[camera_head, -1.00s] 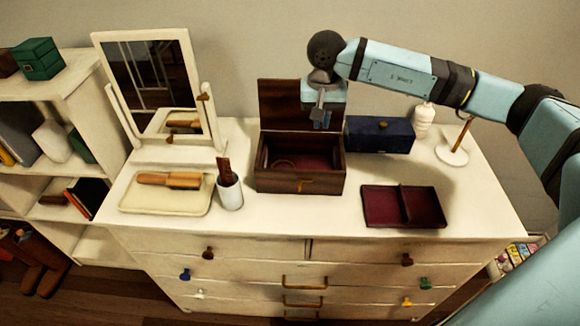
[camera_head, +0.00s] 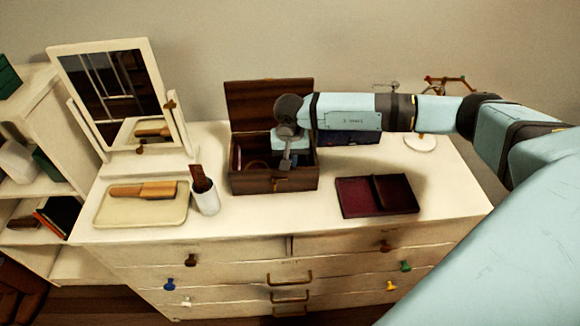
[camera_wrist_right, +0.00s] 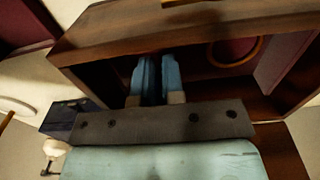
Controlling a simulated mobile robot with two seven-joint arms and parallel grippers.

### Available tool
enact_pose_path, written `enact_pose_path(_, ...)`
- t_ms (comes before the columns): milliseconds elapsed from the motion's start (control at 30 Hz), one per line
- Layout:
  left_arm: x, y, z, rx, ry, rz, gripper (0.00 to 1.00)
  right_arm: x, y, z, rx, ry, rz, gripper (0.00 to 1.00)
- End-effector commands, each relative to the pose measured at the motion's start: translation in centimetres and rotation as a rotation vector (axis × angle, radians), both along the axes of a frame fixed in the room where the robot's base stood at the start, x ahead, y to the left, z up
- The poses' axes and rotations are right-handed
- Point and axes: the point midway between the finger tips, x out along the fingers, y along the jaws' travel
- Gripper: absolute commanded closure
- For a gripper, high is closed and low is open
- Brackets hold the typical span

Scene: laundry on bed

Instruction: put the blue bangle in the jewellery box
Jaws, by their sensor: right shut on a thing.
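The jewellery box (camera_head: 273,182) is dark wood with its lid (camera_head: 268,105) standing open at the back of the white dresser. A tan ring (camera_wrist_right: 236,52) lies inside on the dark red lining; it also shows in the head view (camera_head: 256,165). My right gripper (camera_head: 285,162) is over the front right of the box opening. In the wrist view its fingers (camera_wrist_right: 155,80) are close together and point into the box. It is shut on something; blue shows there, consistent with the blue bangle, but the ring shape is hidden. My left gripper is out of view.
A burgundy tray (camera_head: 351,198) lies right of the box. A navy box (camera_head: 355,137) stands behind my right arm. A white cup with a comb (camera_head: 206,197), a cream tray with a brush (camera_head: 123,210) and a mirror (camera_head: 105,95) are to the left. The dresser front is clear.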

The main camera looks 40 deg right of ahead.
Motion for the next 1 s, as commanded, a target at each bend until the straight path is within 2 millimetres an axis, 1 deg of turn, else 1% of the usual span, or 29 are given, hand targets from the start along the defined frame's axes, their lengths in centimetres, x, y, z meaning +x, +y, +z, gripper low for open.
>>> enact_pose_path(100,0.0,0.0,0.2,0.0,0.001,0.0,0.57,-0.1,0.1,-1.8,0.0,0.004,0.001,1.0)
enact_pose_path(233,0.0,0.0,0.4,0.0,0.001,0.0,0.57,-0.1,0.0,-3.5,0.0,0.004,0.001,1.0)
enact_pose_path(467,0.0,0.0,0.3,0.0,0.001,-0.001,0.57,0.0,0.0,-3.7,0.001,0.001,0.001,1.0)
enact_pose_path(600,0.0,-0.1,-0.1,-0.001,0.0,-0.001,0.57,-0.1,0.0,-4.1,0.0,0.001,0.001,1.0)
enact_pose_path(633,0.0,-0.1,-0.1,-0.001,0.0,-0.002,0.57,-0.1,0.0,-4.1,0.001,0.001,0.001,0.89)
enact_pose_path(733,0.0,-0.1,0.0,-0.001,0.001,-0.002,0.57,0.0,0.0,-4.0,0.001,0.001,0.001,0.66)
enact_pose_path(1000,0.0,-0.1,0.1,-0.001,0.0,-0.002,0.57,0.0,0.0,-3.9,0.001,0.001,0.001,0.66)
